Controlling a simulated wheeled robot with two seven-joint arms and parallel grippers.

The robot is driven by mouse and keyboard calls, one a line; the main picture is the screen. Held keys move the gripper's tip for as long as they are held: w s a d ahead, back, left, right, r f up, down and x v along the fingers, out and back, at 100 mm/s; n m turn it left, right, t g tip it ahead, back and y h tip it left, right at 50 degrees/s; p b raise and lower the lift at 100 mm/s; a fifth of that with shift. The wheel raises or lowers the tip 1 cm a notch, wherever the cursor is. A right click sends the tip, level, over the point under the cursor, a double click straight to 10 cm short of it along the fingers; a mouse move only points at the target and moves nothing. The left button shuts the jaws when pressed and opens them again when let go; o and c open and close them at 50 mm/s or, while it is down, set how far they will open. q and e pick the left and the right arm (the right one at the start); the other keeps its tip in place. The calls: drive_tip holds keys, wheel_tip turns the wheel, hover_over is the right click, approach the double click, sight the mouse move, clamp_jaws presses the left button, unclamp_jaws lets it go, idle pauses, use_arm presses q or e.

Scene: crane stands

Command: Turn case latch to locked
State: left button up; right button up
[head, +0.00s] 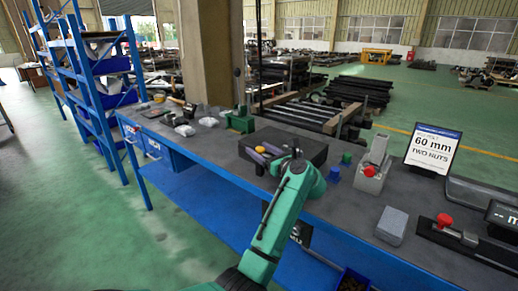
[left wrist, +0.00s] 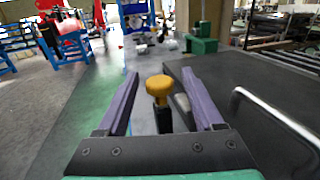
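The dark case (head: 310,145) lies on the workbench, and its lid fills the right side of the left wrist view (left wrist: 235,75). A yellow latch knob (head: 260,149) on a black stem is at the case's near left edge; it shows clearly in the left wrist view (left wrist: 160,87). My left gripper (head: 263,154) is open, with its purple fingers (left wrist: 160,74) on either side of the knob. A gap shows between the knob and each finger. The latch's locked or unlocked position cannot be told. My right gripper is not in view.
A silver handle (left wrist: 275,115) rises close to the right finger. A green block (head: 240,122) stands beyond the case. The floor left of the bench is clear.

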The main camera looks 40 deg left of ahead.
use_arm(q)
clamp_jaws()
